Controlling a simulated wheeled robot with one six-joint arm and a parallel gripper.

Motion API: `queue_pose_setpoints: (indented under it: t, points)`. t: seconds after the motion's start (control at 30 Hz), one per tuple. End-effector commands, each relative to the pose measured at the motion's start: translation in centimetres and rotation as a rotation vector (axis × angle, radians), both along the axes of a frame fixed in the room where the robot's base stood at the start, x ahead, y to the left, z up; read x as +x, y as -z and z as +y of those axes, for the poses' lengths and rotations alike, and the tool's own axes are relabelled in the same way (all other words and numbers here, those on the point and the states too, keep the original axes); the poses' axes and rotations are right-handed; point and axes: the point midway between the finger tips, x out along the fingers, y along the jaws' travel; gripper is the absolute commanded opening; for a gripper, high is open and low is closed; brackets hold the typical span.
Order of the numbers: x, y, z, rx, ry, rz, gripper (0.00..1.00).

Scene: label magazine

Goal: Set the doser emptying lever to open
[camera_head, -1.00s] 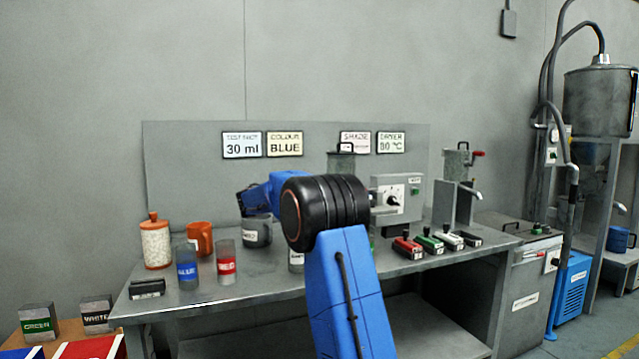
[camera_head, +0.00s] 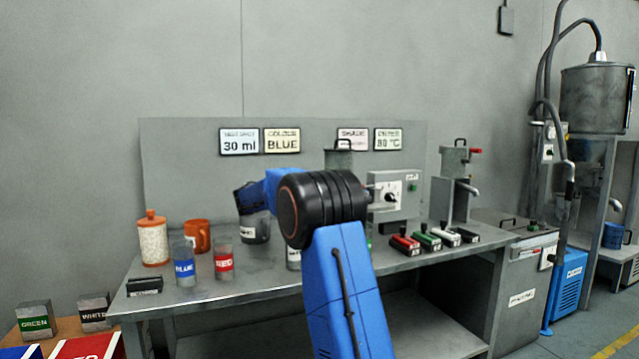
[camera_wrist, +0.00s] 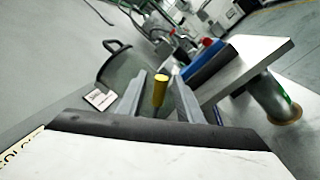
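A lever with a yellow grip (camera_wrist: 160,90) stands between the two grey fingers of my gripper (camera_wrist: 159,78) in the wrist view. The fingers are apart, with a visible gap on each side of the grip. A grey canister with a black top handle (camera_head: 341,160), likely the doser, stands at the back of the bench. It is partly hidden by my arm in the head view. A black handle on a grey body (camera_wrist: 115,47) also shows at upper left in the wrist view. My gripper is hidden behind my wrist in the head view.
A grey dial box (camera_head: 396,192) is right of my wrist, with several coloured switches (camera_head: 437,240) before it. A second canister with a red-tipped lever (camera_head: 456,158) stands farther right. Blue (camera_head: 185,265) and red (camera_head: 223,262) labelled cups stand left on the bench (camera_head: 240,290).

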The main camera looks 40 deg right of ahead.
Motion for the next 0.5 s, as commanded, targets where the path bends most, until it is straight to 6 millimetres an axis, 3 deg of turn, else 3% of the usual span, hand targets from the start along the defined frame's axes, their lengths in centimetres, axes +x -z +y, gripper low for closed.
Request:
queue_pose_setpoints:
  t: [0.17, 0.5]
  points:
    - [0.4, 0.3, 1.6, 0.000, -0.002, 0.000, 0.33]
    - [1.5, 1.4, 8.0, 0.000, -0.004, 0.001, 0.33]
